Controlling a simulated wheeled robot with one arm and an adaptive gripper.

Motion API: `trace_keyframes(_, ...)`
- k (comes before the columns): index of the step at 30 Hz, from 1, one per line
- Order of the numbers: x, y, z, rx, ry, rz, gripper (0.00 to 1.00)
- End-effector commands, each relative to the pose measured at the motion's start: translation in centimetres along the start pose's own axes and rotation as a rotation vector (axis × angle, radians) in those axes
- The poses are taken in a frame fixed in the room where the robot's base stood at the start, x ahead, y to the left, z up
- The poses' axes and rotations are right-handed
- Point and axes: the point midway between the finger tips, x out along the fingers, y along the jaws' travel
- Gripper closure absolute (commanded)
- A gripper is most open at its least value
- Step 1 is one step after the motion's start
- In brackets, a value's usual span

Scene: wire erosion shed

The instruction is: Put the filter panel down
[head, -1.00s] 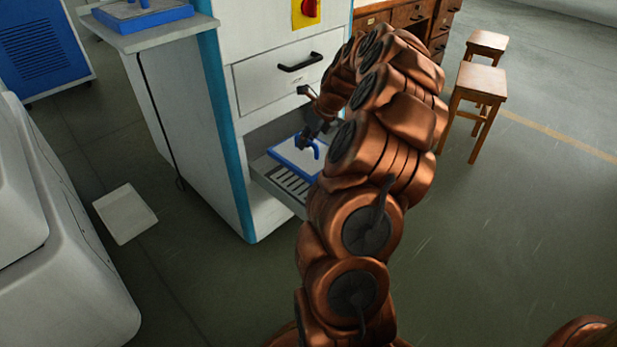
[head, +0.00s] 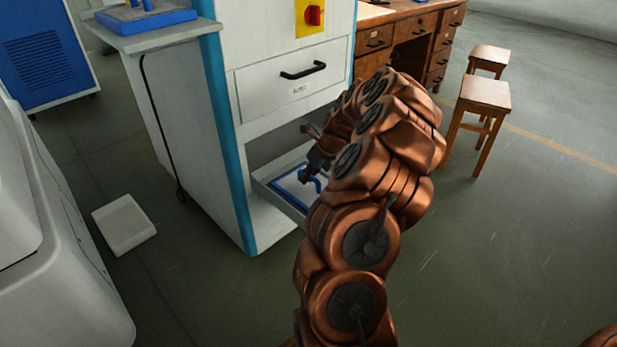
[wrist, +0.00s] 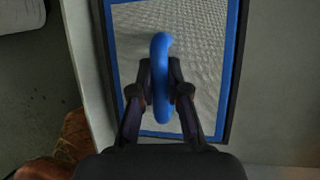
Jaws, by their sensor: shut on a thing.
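The filter panel (head: 288,189) has a blue frame, a pale quilted face and a blue loop handle. It lies inside the low pulled-out tray (head: 264,192) of the white cabinet. In the wrist view the panel (wrist: 205,60) fills the middle, with the tray's wall (wrist: 88,75) close along its left side. My gripper (head: 316,172) is at the handle; in the wrist view its fingers (wrist: 160,88) are shut on the handle from both sides. My arm hides the tray's right part in the head view. I cannot tell whether the panel's underside touches the tray floor all over.
A shut drawer (head: 294,76) with a black handle is above the tray. A side shelf (head: 160,36) carries a blue object. Wooden stools (head: 484,95) stand at right; the floor there is clear.

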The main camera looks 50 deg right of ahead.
Motion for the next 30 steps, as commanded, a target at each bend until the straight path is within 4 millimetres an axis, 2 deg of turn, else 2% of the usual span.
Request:
trace_keyframes(4,0.0,0.0,0.0,0.001,0.001,0.001,1.0)
trace_keyframes(5,0.1,0.0,-0.1,0.0,0.001,0.001,0.84)
trace_keyframes(12,0.1,0.0,-0.1,0.0,0.0,0.0,0.6)
trace_keyframes(23,0.1,-0.1,0.0,0.0,-0.001,-0.001,0.6)
trace_keyframes(30,-3.6,0.0,0.1,0.001,0.001,-0.002,0.6)
